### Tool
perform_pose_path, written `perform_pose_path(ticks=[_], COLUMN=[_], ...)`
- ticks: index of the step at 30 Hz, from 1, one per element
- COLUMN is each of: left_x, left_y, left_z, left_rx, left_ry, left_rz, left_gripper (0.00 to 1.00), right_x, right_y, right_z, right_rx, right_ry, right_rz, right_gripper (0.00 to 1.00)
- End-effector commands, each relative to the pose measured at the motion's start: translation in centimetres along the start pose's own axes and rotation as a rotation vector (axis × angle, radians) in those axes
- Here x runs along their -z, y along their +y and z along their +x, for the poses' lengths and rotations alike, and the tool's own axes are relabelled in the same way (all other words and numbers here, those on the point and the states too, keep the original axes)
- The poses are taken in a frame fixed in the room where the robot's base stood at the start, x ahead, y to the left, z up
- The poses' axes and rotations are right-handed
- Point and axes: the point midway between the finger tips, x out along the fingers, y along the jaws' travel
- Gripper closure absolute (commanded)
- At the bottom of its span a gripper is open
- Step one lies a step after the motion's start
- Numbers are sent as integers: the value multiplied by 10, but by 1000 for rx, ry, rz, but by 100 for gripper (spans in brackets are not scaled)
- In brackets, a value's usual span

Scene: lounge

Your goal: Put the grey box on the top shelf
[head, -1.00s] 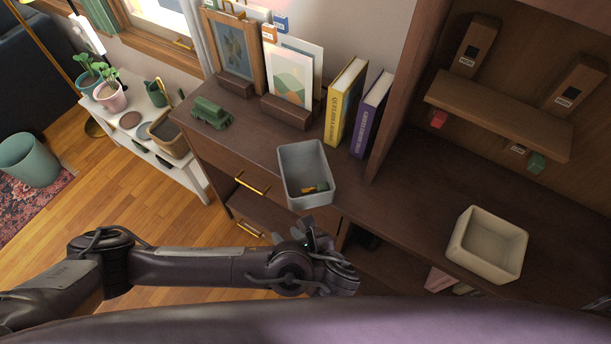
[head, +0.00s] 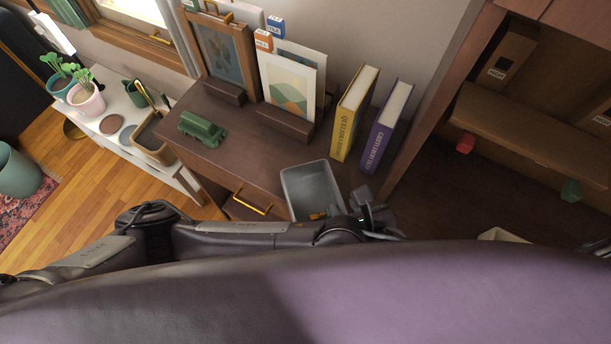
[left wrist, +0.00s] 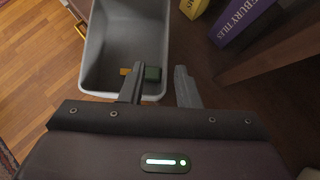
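The grey box (head: 312,188) stands open-topped on the dark wooden cabinet top, with its near end partly hidden by my left arm. In the left wrist view the grey box (left wrist: 108,45) holds a small orange and a small dark green item. My left gripper (head: 372,212) is at the box's near right side. In the left wrist view its fingers (left wrist: 158,88) are apart, one over the box's inside and one outside its wall, holding nothing. The wooden shelf (head: 530,140) is in the hutch at right. Only a dark piece, seemingly of my right gripper (head: 601,247), shows at the right edge.
A green toy vehicle (head: 202,128) and framed pictures (head: 290,90) are behind and left. A cream box (head: 502,235) is mostly hidden below the hutch. Red and green tabs hang under the shelf edge.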

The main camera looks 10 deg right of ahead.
Motion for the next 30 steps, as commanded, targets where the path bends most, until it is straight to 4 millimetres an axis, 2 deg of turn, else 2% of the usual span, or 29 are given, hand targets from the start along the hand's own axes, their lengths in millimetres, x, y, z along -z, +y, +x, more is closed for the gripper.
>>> perform_pose_path(ticks=[4,11,19,28,30], left_x=[0,-1,1,2,2], left_y=[0,-2,-8,-8,-8], left_z=[7,33,71,78,78], left_rx=[-1,-2,-2,0,0], left_ry=[-1,-2,-1,2,2], left_rz=[1,1,2,0,0], left_gripper=[71,71,71,71,77], right_x=[-1,0,1,1,1], right_y=[0,0,0,0,0], right_z=[-1,-6,-15,-15,-15], right_rx=[0,0,0,1,1], right_ry=[-2,-1,-1,-1,-1], right_rz=[0,0,0,0,0], right_gripper=[75,75,75,75,75])
